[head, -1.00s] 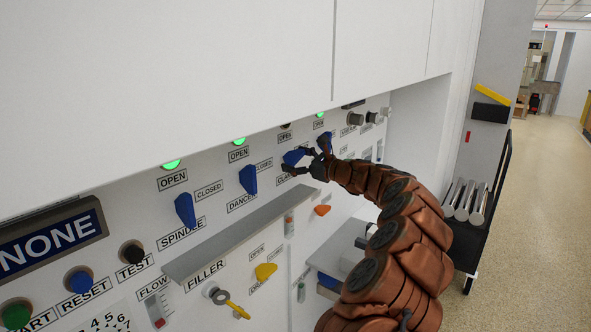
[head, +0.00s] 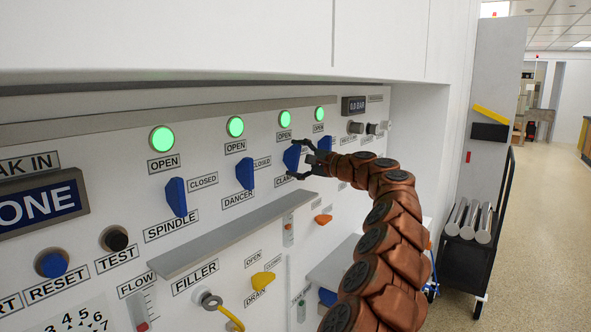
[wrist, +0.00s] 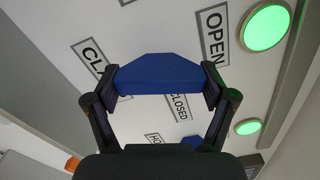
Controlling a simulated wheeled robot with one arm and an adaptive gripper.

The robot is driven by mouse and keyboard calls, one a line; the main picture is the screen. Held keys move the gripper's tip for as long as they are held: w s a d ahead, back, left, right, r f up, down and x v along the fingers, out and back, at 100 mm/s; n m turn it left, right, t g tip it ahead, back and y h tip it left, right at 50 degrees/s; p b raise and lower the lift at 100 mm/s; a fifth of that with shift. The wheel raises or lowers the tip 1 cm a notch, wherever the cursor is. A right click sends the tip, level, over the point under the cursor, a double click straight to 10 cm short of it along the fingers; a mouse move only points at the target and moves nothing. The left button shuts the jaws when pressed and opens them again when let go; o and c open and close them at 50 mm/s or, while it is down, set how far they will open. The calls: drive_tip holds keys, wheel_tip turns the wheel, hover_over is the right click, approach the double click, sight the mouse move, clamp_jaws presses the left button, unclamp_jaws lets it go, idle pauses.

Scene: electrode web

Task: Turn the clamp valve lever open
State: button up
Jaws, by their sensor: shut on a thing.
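The blue clamp valve lever (head: 291,157) stands upright on the panel, in line between the OPEN label above and the CLAMP label below. Its green lamp (head: 285,118) is lit above it. My gripper (head: 293,160) reaches it from the right, with one finger near the lever's top and one near its bottom. In the wrist view, the lever (wrist: 158,76) lies between the fingertips of my gripper (wrist: 161,86), gripped at both ends. The CLAMP label is partly hidden by a finger.
Upright blue spindle (head: 176,197) and dancer (head: 245,173) levers stand to the left, under lit green lamps. Another blue lever (head: 325,148) is close on the right, partly behind my gripper. A grey ledge (head: 235,235) juts out below.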

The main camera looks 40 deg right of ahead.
drive_tip(key=shift+n+b, duration=0.9)
drive_tip(key=shift+n, duration=0.7)
drive_tip(key=o, duration=1)
drive_tip(key=shift+v, duration=0.9)
drive_tip(key=v, duration=1)
